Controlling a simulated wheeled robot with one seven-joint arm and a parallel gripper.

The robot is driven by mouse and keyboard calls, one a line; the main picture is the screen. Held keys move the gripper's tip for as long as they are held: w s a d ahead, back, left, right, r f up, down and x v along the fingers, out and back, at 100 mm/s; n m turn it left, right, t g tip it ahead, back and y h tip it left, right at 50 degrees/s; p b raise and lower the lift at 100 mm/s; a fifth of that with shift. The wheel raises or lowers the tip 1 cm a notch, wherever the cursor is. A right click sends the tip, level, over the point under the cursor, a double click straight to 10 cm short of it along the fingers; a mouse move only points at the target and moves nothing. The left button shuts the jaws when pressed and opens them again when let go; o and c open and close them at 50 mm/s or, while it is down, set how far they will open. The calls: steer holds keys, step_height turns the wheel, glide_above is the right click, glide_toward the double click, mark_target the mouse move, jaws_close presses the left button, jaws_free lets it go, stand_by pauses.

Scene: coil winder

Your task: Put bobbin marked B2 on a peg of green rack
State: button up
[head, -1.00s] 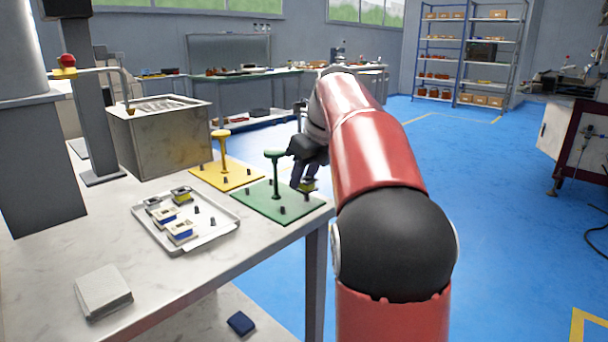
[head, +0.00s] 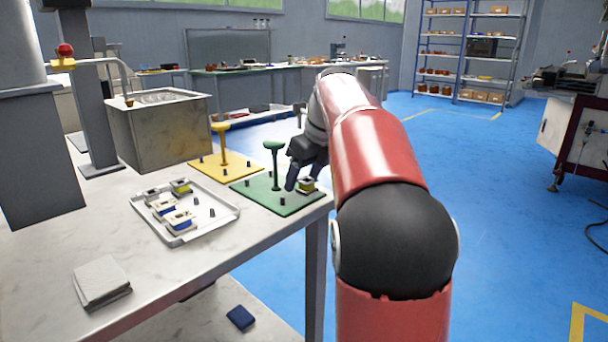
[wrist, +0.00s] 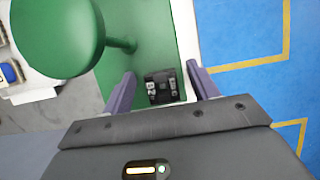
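The green rack (head: 262,197) lies on the table's right end, with a tall green post (head: 275,165) and short pegs, of which two show bare. In the head view my gripper (head: 299,182) is low over the rack.
A metal tray (head: 207,229) holds several bobbins and bare pegs. A yellow rack (head: 238,169) with its own post stands behind the green one. A metal tank (head: 165,135) is at the back. The green post stands close left of my gripper.

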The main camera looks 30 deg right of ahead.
steer(key=p+v, duration=0.2)
steer(key=v, duration=0.5)
steer(key=shift+r, duration=0.4)
steer(key=shift+s, duration=0.15)
steer(key=s+a+f+n, duration=0.5)
steer(key=s+n, duration=0.3)
steer(key=n, duration=0.2)
steer(key=s+a+f+n+h, duration=0.1)
steer(key=s+a+f+n, duration=0.4)
steer(key=s+f+n, duration=0.3)
steer(key=s+a+f+n+t, duration=0.1)
steer(key=s+a+f+n, duration=0.5)
steer(key=n, duration=0.8)
steer(key=s+f, duration=0.1)
steer(key=s, duration=0.1)
steer(key=shift+s+h, duration=0.3)
